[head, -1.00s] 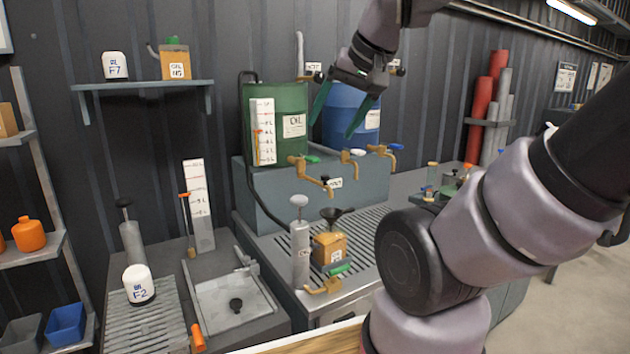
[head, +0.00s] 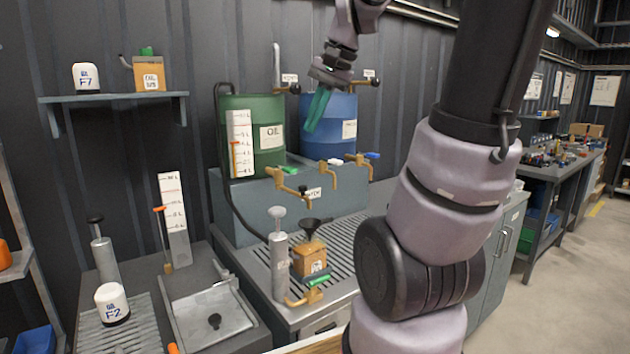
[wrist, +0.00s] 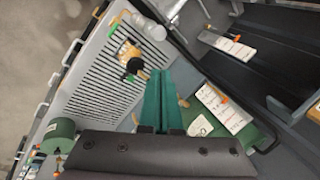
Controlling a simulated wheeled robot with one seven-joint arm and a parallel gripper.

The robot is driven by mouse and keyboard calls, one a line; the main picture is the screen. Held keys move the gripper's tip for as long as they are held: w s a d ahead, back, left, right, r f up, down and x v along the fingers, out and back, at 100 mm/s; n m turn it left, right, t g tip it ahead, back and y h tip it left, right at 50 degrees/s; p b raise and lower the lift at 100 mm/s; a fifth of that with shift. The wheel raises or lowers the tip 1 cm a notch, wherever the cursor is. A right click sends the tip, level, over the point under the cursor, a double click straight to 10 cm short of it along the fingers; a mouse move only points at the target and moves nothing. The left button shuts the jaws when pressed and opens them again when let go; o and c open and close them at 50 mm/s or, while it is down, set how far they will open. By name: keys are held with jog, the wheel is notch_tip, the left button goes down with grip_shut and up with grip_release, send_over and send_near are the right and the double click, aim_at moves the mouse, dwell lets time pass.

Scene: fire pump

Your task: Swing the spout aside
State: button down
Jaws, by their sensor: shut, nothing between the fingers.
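In the wrist view the green fingers (wrist: 164,72) lie together.
The blue drum (head: 329,118) is close to my fingers.

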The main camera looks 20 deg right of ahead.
jog(key=w+d+f+m+g+y, duration=0.2)
jog(key=w+d+f+m, duration=0.2)
jog(key=w+d, duration=0.4)
jog(key=w+d+f+m+g+y, duration=0.1)
jog(key=w+d+f+m+y, duration=0.2)
jog(key=w+d+f+m, duration=0.2)
jog(key=w+d+f, duration=0.1)
jog(key=w+d, duration=0.2)
jog(key=d, duration=0.2)
jog(key=shift+w+d+f+g, duration=0.2)
jog(key=shift+w+f+g, duration=0.1)
jog(key=shift+g, duration=0.1)
jog(key=a+r+x, duration=0.1)
jog(key=a+x, duration=0.1)
jog(key=x, duration=1.1)
jog(key=shift+r, duration=0.4)
jog(key=shift+s+a+m, duration=0.1)
jog(key=shift+s+m, duration=0.05)
jog(key=shift+m, duration=0.15)
